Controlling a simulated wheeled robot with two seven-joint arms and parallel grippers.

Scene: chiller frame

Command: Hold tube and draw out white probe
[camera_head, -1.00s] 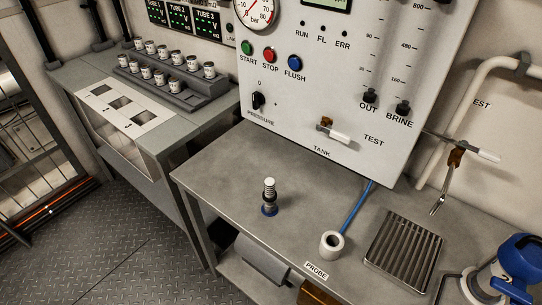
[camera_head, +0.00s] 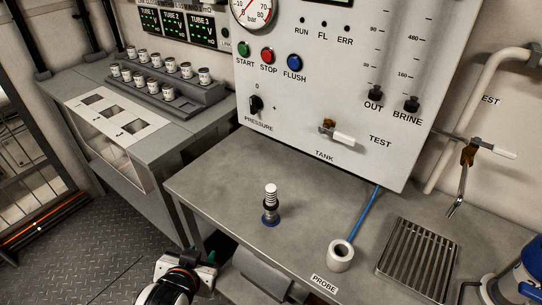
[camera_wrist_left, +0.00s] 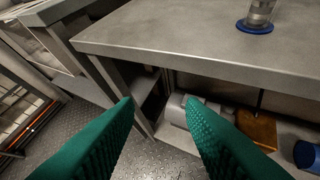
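A clear tube (camera_head: 270,217) stands upright on a blue foot near the front edge of the grey bench. A white ribbed probe (camera_head: 271,191) sticks up from its top, above a dark collar. In the left wrist view, only the tube's lower part (camera_wrist_left: 261,12) and blue foot show at the top right; the probe is out of frame. My left gripper (camera_head: 192,259) is below and left of the tube, in front of the bench edge and apart from it. Its teal fingers (camera_wrist_left: 159,102) are spread with nothing between them. My right gripper is not in view.
A white hollow holder (camera_head: 341,256) with a blue line stands by the PROBE label, beside a drain grate (camera_head: 419,262). The bench front edge (camera_wrist_left: 185,62) lies between my left gripper and the tube. A control panel (camera_head: 340,90) rises behind.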

